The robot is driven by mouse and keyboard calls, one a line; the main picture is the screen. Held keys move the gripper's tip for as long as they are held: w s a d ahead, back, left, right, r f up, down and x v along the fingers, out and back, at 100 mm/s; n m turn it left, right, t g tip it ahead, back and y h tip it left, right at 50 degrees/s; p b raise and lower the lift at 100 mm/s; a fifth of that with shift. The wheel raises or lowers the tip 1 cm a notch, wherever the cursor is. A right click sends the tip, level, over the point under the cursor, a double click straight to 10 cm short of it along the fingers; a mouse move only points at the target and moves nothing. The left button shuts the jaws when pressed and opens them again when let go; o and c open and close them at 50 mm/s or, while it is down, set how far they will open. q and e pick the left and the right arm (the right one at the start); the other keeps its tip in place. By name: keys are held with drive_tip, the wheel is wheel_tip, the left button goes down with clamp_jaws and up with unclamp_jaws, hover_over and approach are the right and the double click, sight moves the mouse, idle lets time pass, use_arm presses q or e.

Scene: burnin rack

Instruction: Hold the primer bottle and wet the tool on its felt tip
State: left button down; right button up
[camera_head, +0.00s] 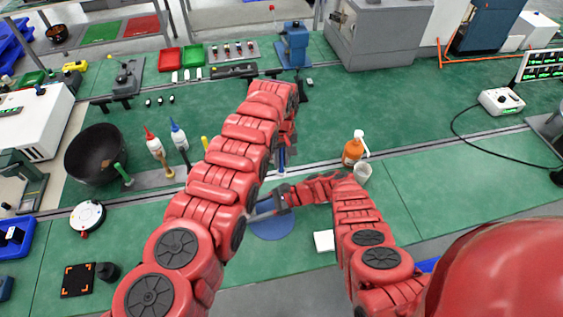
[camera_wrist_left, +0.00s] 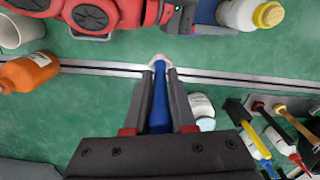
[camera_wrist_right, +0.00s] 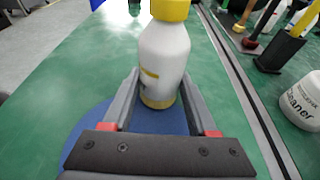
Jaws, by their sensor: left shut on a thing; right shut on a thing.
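A white bottle with a yellow top (camera_wrist_right: 164,60) is between the fingers of my right gripper (camera_wrist_right: 160,92), which is shut on it. It is upright over a blue round mat (camera_wrist_right: 92,128); I cannot tell whether it touches the mat. It also shows at the top of the left wrist view (camera_wrist_left: 238,14). In the head view my left arm hides it. No felt tip is visible. My left gripper (camera_wrist_left: 160,72) is shut on a blue tool (camera_wrist_left: 159,105) with a pale end, apart from the bottle. In the head view this gripper (camera_head: 282,160) is beyond the mat (camera_head: 272,230).
An orange bottle (camera_head: 352,151) and a white cup (camera_head: 362,172) stand right of my grippers. A white cleaner jar (camera_wrist_right: 302,104) is near the rail. A holder with several tools (camera_head: 150,179) and a black bowl (camera_head: 96,153) are left. The right-hand green bench is mostly clear.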

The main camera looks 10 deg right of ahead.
use_arm(q)
drive_tip(key=shift+s+a+r, duration=0.1)
drive_tip(key=shift+r, duration=0.2)
drive_tip(key=shift+s+r, duration=0.1)
drive_tip(key=shift+a+r, duration=0.15)
